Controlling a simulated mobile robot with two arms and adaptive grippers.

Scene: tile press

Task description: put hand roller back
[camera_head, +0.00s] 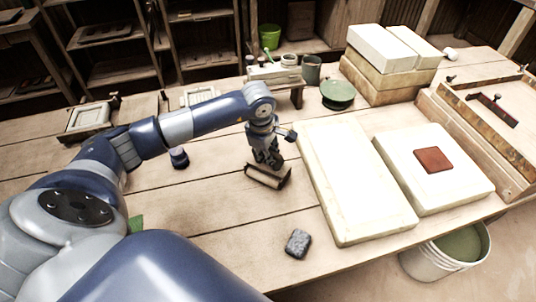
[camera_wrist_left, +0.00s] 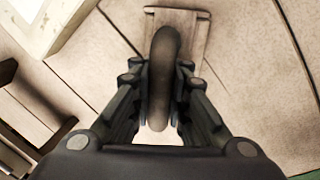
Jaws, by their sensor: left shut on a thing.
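My left gripper (camera_head: 266,158) is low over the table, left of the long white slab. In the wrist view the left gripper (camera_wrist_left: 160,100) is shut on a dark, rounded, elongated thing, seemingly the hand roller's handle (camera_wrist_left: 164,55). A small wooden stand (camera_head: 262,180) is directly under the gripper. It also shows in the wrist view (camera_wrist_left: 192,22), behind the handle. I cannot tell whether the roller touches the stand, as the fingers hide much of it. My right gripper is not in view.
A long white slab (camera_head: 350,185) and a square slab (camera_head: 455,190) with a red tile (camera_head: 434,160) lie to the right. A grey block (camera_head: 298,243) lies near the front edge. A dark small object (camera_head: 179,158) stands to the left. A white bucket (camera_head: 445,258) is below the edge.

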